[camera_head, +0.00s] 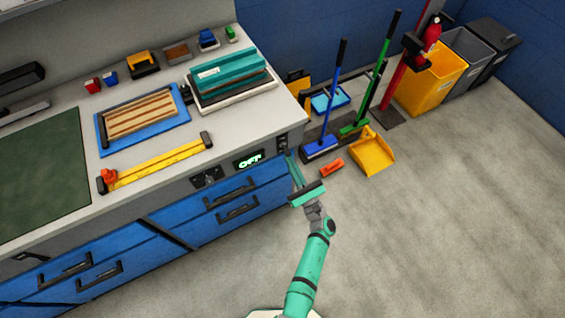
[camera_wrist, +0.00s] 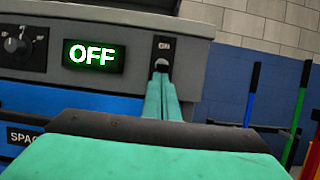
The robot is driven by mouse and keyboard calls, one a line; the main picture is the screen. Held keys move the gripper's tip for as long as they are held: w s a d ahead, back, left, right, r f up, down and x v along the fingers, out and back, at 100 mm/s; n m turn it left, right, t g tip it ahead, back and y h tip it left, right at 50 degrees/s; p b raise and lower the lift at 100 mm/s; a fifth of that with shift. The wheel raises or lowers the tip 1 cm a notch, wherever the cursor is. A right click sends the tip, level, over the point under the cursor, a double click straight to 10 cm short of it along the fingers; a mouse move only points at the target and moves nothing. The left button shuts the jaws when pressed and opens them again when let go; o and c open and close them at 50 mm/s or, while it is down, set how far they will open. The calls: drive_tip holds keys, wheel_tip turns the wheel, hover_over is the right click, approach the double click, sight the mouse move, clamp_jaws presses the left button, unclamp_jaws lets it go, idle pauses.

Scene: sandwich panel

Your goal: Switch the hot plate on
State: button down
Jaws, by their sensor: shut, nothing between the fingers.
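The hot plate (camera_head: 233,78) appears to be the teal slab assembly on a pale base at the counter's right end. A display on the counter front reads OFF in green; it shows in the head view (camera_head: 249,161) and the wrist view (camera_wrist: 94,55). A dark switch panel (camera_wrist: 163,43) sits just right of the display and also shows in the head view (camera_head: 282,142). My gripper (camera_head: 291,160) is shut and empty, its fingertips (camera_wrist: 160,78) in front of the panel's lower part. The fingers hide that part, and I cannot tell whether they touch it.
A black knob (camera_wrist: 15,45) is left of the display. Blue drawers (camera_head: 235,205) with dark handles lie below. A blue tray with striped boards (camera_head: 98,118) and a yellow bar (camera_head: 160,164) are on the counter. Brooms and a yellow dustpan (camera_head: 373,155) stand right; open floor lies front right.

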drive_tip(key=shift+s+d+r, duration=0.2)
drive_tip(key=shift+s+r, duration=0.05)
drive_tip(key=shift+r, duration=0.35)
drive_tip(key=v, duration=1.1)
drive_tip(key=shift+s, duration=0.25)
drive_tip(key=shift+s+f, duration=0.1)
drive_tip(key=shift+f, duration=0.05)
